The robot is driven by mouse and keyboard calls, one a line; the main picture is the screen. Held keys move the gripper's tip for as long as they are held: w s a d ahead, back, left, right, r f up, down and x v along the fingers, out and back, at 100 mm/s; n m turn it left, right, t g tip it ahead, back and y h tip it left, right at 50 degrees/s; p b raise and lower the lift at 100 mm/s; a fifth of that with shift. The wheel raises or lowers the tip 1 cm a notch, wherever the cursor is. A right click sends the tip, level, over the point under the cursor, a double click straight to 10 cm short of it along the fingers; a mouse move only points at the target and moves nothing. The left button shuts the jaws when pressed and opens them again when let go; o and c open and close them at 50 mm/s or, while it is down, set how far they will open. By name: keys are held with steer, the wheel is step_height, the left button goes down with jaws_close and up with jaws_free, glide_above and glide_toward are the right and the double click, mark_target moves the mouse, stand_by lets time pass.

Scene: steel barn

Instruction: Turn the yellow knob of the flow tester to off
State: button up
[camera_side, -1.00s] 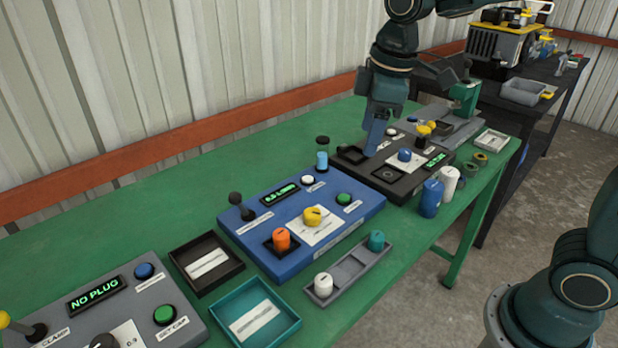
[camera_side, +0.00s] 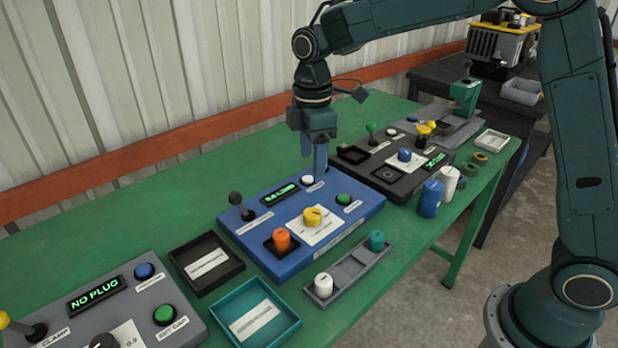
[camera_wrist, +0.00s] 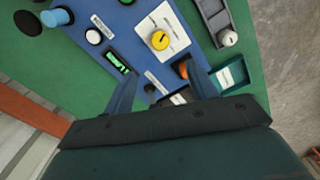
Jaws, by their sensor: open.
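The flow tester appears to be the blue panel (camera_side: 262,232), with a green-lit display (camera_side: 282,194). Its yellow knob (camera_side: 312,217) stands on a white label plate in the side view. In the wrist view the yellow knob (camera_wrist: 159,40) shows a dark pointer line, and the plate's lettering is too small to read. My gripper (camera_side: 318,165) hangs over the panel's back edge, apart from the knob. In the wrist view my gripper (camera_wrist: 162,92) is open, its two fingers apart and empty, and the knob shows beyond the fingertips.
An orange plug (camera_side: 282,239), a black lever (camera_side: 241,205), a white button (camera_side: 308,180) and a green button (camera_side: 344,199) stand around the knob. Black and teal trays lie in front left.

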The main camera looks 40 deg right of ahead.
mark_target(312, 212)
step_height(312, 212, down, 14)
steer(key=shift+r, duration=0.15)
stand_by(0.7)
steer(key=c, duration=1)
